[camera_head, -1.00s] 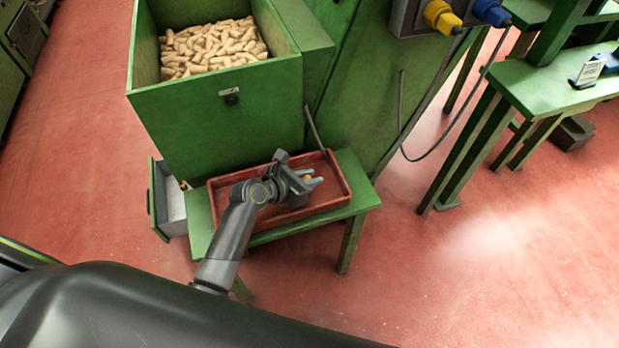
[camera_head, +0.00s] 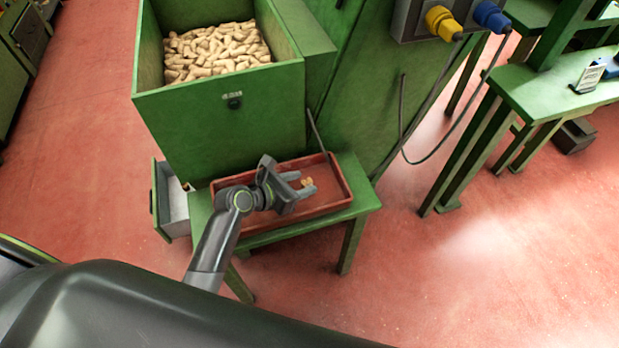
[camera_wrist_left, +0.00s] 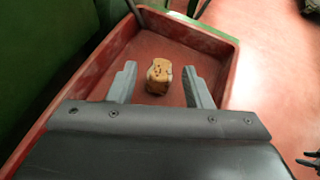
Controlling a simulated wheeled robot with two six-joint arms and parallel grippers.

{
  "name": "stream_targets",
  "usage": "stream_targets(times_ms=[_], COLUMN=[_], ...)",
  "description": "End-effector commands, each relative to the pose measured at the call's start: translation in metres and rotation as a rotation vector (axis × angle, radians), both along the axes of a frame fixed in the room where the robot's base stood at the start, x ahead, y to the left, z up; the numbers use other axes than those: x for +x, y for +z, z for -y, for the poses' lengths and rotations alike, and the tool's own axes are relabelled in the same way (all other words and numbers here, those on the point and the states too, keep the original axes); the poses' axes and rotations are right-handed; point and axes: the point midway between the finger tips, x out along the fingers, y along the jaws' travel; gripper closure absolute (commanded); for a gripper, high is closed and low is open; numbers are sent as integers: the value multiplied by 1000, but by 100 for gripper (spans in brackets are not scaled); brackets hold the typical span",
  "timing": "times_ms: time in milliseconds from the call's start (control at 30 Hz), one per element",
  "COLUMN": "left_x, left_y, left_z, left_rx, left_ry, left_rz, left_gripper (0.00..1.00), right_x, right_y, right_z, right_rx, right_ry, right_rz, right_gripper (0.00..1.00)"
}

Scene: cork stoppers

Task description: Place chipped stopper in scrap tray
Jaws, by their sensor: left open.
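The stopper (camera_head: 307,183) is a small tan cork with dark pits. It sits over the floor of the red tray (camera_head: 330,209), on the green bench. In the left wrist view the stopper (camera_wrist_left: 159,76) stands between the spread fingers with a gap on each side, and the tray's red rim (camera_wrist_left: 208,32) runs around it. It appears to rest on the tray floor. My left gripper (camera_head: 305,181) is open, low over the tray, and holds nothing.
A green bin (camera_head: 218,101) full of corks (camera_head: 215,48) stands behind the tray. A thin dark rod (camera_head: 316,133) leans at the tray's back edge. An open drawer (camera_head: 172,208) is left of the bench. Red floor (camera_head: 480,270) is clear at the right.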

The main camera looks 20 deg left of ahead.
Motion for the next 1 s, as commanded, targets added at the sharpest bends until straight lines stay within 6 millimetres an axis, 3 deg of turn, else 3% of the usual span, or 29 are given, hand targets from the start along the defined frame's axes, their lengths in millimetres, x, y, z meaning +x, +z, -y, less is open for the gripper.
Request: stream_targets(times_ms=[200, 400, 1000], left_x=[-35, -52, -55], left_y=[24, 35, 37], left_z=[-24, -35, -38], left_rx=[3, 0, -2], left_ry=[-1, 0, 0], left_rz=[-1, 0, 0], left_gripper=[55, 55, 55], right_x=[-13, -21, -16], right_y=[6, 6, 6], right_z=[-1, -1, -1], right_rx=[2, 2, 2], right_ry=[0, -2, 0], right_rz=[-15, -19, -14], right_gripper=[64, 64, 64])
